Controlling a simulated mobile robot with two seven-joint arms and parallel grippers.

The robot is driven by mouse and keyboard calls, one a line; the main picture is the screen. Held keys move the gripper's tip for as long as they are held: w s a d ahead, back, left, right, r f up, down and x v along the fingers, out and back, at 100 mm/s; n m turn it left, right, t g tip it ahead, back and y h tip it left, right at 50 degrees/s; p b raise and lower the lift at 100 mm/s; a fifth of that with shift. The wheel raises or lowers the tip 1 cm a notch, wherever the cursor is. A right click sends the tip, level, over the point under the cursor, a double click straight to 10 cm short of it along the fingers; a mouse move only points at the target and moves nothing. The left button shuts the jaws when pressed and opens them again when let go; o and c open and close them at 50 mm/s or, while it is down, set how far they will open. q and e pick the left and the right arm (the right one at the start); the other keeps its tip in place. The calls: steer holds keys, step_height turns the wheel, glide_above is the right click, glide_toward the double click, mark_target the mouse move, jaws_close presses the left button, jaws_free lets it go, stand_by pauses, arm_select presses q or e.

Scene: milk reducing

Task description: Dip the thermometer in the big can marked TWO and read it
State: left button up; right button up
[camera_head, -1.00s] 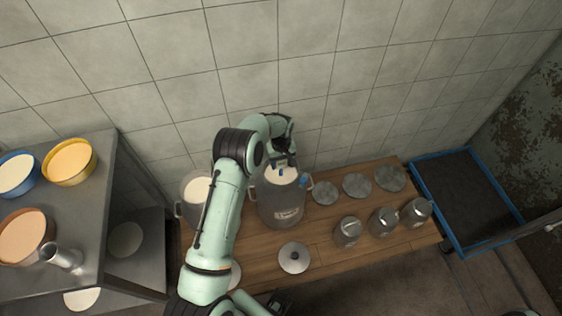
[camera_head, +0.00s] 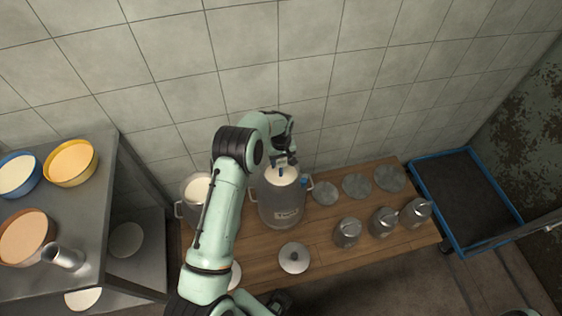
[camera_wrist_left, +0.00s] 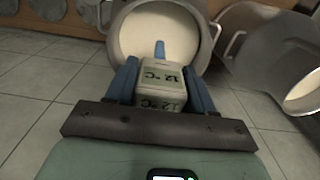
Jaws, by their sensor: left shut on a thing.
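The big can (camera_head: 281,205) stands open on the wooden bench, milk inside, with a front label that seems to read TWO. My left gripper (camera_head: 283,161) is over its mouth, shut on the thermometer. In the left wrist view the thermometer (camera_wrist_left: 161,80) is a pale block between the blue fingers, and its faces read 12 °C. A blue piece (camera_wrist_left: 160,48) beyond it shows against the milk in the can's mouth (camera_wrist_left: 150,12). I cannot tell whether the tip is in the milk.
Another open milk can (camera_head: 196,190) stands close on the left, partly behind my arm. Flat grey lids (camera_head: 357,185) and small metal cans (camera_head: 384,222) are to the right. A round lid (camera_head: 294,258) lies in front. A blue-edged trolley (camera_head: 466,200) stands far right.

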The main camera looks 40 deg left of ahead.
arm_select(q)
steer(key=shift+w+r+p, duration=0.1)
steer(key=shift+r+p, duration=1.45)
steer(key=shift+r, duration=2.8)
arm_select(e)
steer(key=w+r, duration=0.2)
steer(key=r, duration=0.1)
steer(key=w+r, duration=0.1)
steer(key=shift+r, duration=0.15)
steer(key=shift+s, duration=0.2)
